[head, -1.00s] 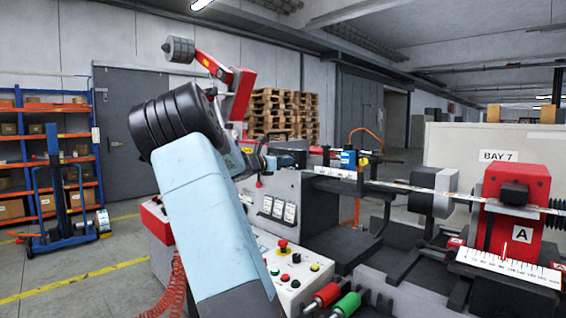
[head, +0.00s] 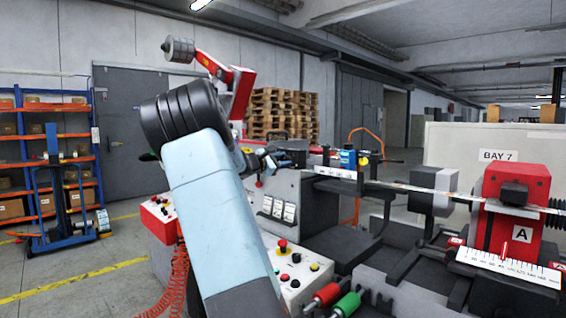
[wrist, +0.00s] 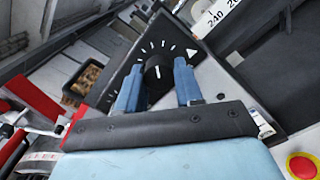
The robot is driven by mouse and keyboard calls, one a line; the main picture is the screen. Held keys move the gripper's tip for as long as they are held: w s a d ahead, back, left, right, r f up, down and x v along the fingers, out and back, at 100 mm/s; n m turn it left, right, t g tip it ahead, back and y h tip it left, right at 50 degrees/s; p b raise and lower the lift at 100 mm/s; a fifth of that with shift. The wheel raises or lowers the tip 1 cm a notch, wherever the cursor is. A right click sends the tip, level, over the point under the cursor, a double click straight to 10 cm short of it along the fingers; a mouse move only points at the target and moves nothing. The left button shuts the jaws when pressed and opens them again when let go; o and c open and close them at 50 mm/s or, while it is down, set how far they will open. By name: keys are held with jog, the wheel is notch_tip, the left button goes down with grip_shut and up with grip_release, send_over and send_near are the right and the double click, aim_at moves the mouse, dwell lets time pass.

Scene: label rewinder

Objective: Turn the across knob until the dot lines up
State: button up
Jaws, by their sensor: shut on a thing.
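In the wrist view the black knob (wrist: 158,76) stands on a black dial plate (wrist: 118,86) with white tick marks around it. A short white line marks the knob's face. A white triangle (wrist: 192,52) sits on the plate to the upper right, and the line does not point straight at it. My gripper (wrist: 159,82) is shut on the knob, one blue finger at each side. In the head view my own arm hides most of the knob's area. I cannot make out a separate dot.
A red emergency button (wrist: 302,166) sits at the lower right of the wrist view. In the head view, red (head: 328,294) and green (head: 346,305) handles stand at the machine's front. A red block marked A (head: 514,210) stands behind a white scale (head: 508,268).

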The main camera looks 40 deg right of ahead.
jog(key=shift+a+f+m, duration=0.1)
jog(key=shift+f+m, duration=0.05)
jog(key=shift+m, duration=1.55)
jog(key=o, duration=0.8)
jog(key=shift+o, duration=1.2)
jog(key=s+a, duration=0.1)
jog(key=a, duration=1.2)
jog(key=shift+a, duration=0.4)
jog(key=shift+m, duration=0.3)
